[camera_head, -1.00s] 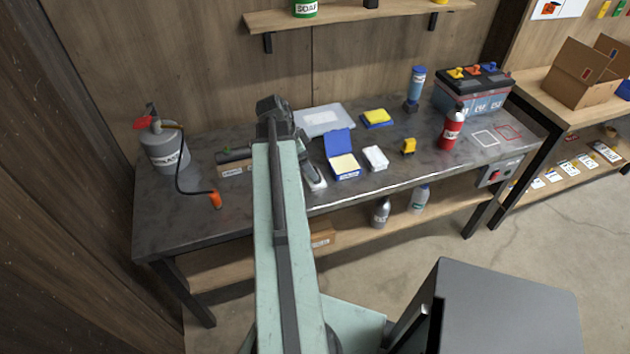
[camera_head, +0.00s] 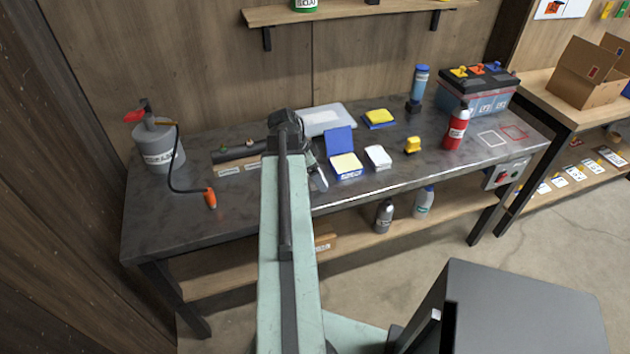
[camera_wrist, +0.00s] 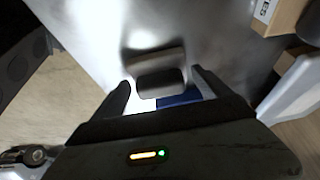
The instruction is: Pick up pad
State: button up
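An open blue box with a cream-yellow pad (camera_head: 345,163) in it stands on the dark workbench (camera_head: 240,205), near the middle of its front edge. A yellow block on a blue base (camera_head: 379,117) lies further back; I cannot tell whether it is a pad too. My gripper (camera_head: 319,180) is just left of the open box, low near the bench. In the wrist view my gripper (camera_wrist: 165,90) has its fingers apart. Between them show a blurred grey block shape, perhaps a reflection, and a strip of blue and white. I see nothing held.
A white box (camera_head: 379,157), a small yellow item (camera_head: 412,145) and a red bottle (camera_head: 457,130) stand to the right. A grey-lidded container (camera_head: 325,119) is behind. A grey canister (camera_head: 157,150) with a hose stands left. The front left of the bench is mostly clear.

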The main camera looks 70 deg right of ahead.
jog(key=c, duration=1.2)
notch_tip(320, 180, up, 10)
jog(key=p, duration=1)
jog(key=shift+r, duration=0.15)
jog(key=o, duration=0.7)
jog(key=c, duration=0.4)
jog(key=shift+o, duration=0.2)
